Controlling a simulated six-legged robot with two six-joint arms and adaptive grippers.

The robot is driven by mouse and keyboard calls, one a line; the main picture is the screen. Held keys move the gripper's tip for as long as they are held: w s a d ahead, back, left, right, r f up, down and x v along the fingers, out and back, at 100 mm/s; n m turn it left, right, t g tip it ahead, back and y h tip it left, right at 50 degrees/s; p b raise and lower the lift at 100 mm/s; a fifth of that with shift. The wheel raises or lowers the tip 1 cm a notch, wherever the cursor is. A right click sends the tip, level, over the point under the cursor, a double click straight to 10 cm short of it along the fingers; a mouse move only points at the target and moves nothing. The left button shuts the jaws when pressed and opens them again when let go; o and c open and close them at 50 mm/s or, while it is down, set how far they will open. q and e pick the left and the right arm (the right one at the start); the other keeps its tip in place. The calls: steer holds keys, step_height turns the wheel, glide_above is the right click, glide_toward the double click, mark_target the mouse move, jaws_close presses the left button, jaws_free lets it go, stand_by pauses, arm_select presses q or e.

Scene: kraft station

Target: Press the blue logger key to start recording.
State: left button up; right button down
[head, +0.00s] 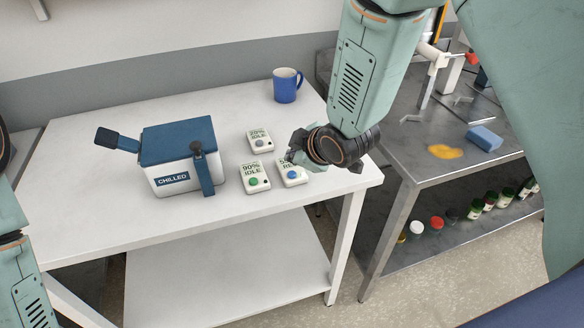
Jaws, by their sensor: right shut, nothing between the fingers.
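Three small white logger boxes stand on the white table. The front left logger (255,187) has a green key and reads "90% IDLE". The back logger (260,145) has a grey-blue key and reads about "20% IDLE". My right gripper (297,157) is shut and empty, just behind and above the blue key. I cannot tell whether it touches the box. My left gripper is out of view.
A white cool box (172,181) marked "CHILLED" with a blue lid stands left of the loggers. A blue mug (287,86) stands at the back. A metal bench (405,150) on the right holds a blue sponge (484,138) and a yellow spill (444,152); its lower shelf holds several bottles.

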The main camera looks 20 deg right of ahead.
mark_target(294, 177)
steer(key=shift+r+p, duration=1.05)
steer(key=shift+r, duration=0.5)
steer(key=shift+f, duration=0.1)
steer(key=s+d+f+m+g+b, duration=0.2)
steer(key=s+f+m+g+b, duration=0.1)
steer(key=s+f, duration=0.8)
steer(key=s+d+f+m+g+h+b, duration=0.1)
steer(key=s+f+m+b, duration=0.4)
steer(key=s+f, duration=0.6)
steer(key=s+d+f+m+g+h+b, duration=0.1)
steer(key=s+d+f+m+g+b, duration=0.2)
steer(key=s+f, duration=0.8)
steer(key=s+m+g+b, duration=0.1)
steer(key=s+g+b, duration=0.1)
steer(key=s, duration=0.2)
steer(key=shift+s, duration=0.15)
steer(key=shift+d, duration=0.15)
